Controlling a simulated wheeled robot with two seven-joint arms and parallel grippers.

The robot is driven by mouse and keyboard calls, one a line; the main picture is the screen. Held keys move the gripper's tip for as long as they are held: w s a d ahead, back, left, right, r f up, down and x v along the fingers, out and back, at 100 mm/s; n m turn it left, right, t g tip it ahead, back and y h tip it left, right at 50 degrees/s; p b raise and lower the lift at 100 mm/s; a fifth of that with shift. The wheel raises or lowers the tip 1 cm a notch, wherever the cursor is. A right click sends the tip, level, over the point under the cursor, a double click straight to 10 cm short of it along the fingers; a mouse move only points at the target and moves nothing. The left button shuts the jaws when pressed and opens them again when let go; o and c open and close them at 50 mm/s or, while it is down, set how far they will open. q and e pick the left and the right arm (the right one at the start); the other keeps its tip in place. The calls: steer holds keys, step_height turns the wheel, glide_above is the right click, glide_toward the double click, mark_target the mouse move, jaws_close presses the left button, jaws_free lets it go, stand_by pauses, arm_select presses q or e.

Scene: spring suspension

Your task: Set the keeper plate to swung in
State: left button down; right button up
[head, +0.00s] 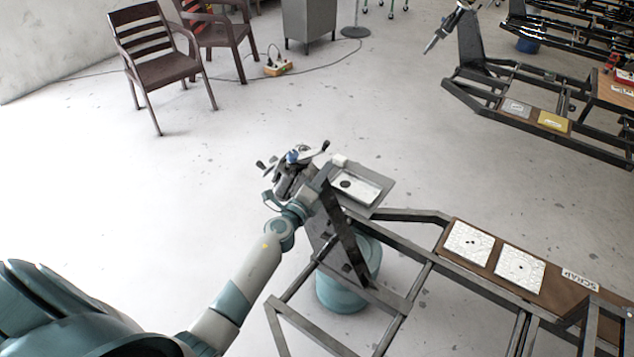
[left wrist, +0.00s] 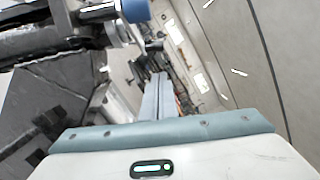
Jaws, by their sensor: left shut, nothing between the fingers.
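The spring suspension fixture (head: 295,172), a dark metal assembly with handle-like arms and a blue knob (head: 292,156), stands at the top of a tilted dark post. I cannot tell which of its parts is the keeper plate or how it is set. My left arm reaches up to the fixture, and its hand is partly lost among the metal parts in the head view. In the left wrist view my left gripper (left wrist: 156,82) is shut and empty. The blue knob (left wrist: 135,9) and dark metal parts show at its upper left. My right gripper is out of view.
A grey tray (head: 380,197) with a white inset sits right of the fixture. A dark steel frame (head: 405,214) carries a brown board with two white plates and a scrap label (head: 580,280). A teal bucket (head: 343,291) stands below.

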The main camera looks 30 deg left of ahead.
mark_target(320, 153)
arm_select(q)
steer(key=shift+w+a+r, duration=0.2)
steer(key=shift+w+a, duration=0.25)
steer(key=shift+w, duration=0.25)
steer(key=shift+w+a+r, duration=0.25)
steer(key=shift+w+a, duration=0.15)
steer(key=shift+w, duration=0.25)
steer(key=shift+w+a+r, duration=0.2)
steer(key=shift+w+a, duration=0.25)
steer(key=shift+w, duration=0.25)
steer(key=n+y+b, duration=0.1)
steer(key=w+a+n+y+b, duration=0.1)
steer(key=y+b, duration=0.2)
steer(key=b, duration=0.1)
steer(key=shift+w+a+n+t, duration=0.15)
steer(key=shift+w+n+t, duration=0.15)
steer(key=shift+n, duration=0.1)
steer(key=shift+w+a+r+y+b, duration=0.2)
steer(key=shift+r+y+b, duration=0.15)
steer(key=shift+b, duration=0.2)
steer(key=shift+w+a+r, duration=0.15)
steer(key=shift+a+r, duration=0.1)
steer(key=shift+a, duration=0.1)
steer(key=shift+f, duration=0.1)
